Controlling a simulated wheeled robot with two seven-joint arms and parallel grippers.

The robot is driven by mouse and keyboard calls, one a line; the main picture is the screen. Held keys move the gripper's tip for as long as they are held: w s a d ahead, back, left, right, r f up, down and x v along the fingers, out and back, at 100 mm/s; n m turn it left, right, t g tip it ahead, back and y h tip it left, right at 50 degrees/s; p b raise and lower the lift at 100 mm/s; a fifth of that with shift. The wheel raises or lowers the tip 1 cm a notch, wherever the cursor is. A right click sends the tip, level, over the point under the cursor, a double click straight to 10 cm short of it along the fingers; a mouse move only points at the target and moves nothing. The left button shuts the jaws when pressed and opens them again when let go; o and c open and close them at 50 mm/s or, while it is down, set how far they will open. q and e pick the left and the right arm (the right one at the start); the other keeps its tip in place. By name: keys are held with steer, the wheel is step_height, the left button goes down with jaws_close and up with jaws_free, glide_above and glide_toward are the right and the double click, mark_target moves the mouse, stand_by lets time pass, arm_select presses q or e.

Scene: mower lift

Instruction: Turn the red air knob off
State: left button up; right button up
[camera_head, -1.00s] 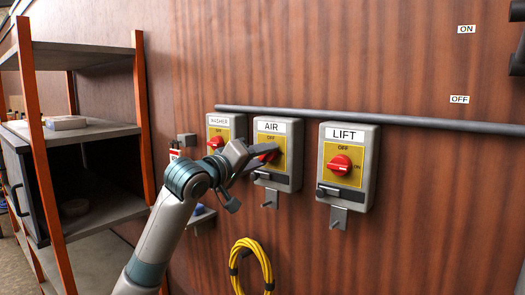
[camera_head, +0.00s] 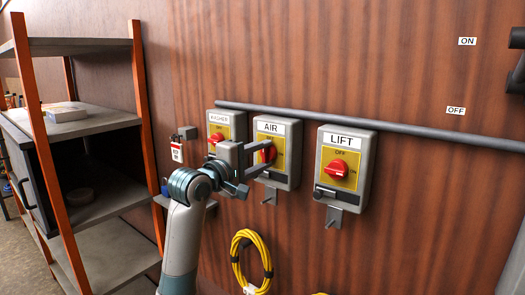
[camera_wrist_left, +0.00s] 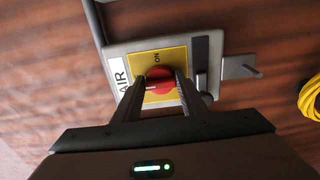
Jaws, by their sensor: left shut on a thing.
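The red air knob (camera_head: 268,154) sits on the yellow plate of the grey box labelled AIR (camera_head: 282,182), the middle of three boxes on the wood wall. In the left wrist view the red knob (camera_wrist_left: 160,80) lies between the two fingers, near an ON mark. My left gripper (camera_head: 258,160) is shut on it from the left; the fingers hide part of the knob and plate. The left wrist view shows the fingers (camera_wrist_left: 160,92) at both sides of the knob. My right gripper is in neither view.
The WASHER box (camera_head: 222,124) is close on the left and the LIFT box (camera_head: 343,172) on the right. A grey pipe (camera_head: 420,130) runs above. A yellow coil (camera_head: 250,258) hangs below. Shelves (camera_head: 95,145) stand at the left.

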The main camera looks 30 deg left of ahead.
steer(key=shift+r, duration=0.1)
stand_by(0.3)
arm_select(q)
steer(key=o, duration=1)
steer(key=shift+s, duration=0.15)
steer(key=shift+s+a+f+b, duration=0.1)
steer(key=shift+s+b, duration=0.2)
steer(key=shift+s, duration=0.3)
arm_select(e)
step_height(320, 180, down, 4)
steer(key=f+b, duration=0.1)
steer(key=b, duration=0.3)
arm_select(q)
steer(key=s+b, duration=0.1)
steer(key=s, duration=0.4)
steer(key=s+b, duration=0.2)
steer(key=s, duration=0.3)
steer(key=s+a+b, duration=0.1)
steer(key=s, duration=0.5)
steer(key=shift+a+b, duration=0.1)
steer(key=shift+b, duration=0.2)
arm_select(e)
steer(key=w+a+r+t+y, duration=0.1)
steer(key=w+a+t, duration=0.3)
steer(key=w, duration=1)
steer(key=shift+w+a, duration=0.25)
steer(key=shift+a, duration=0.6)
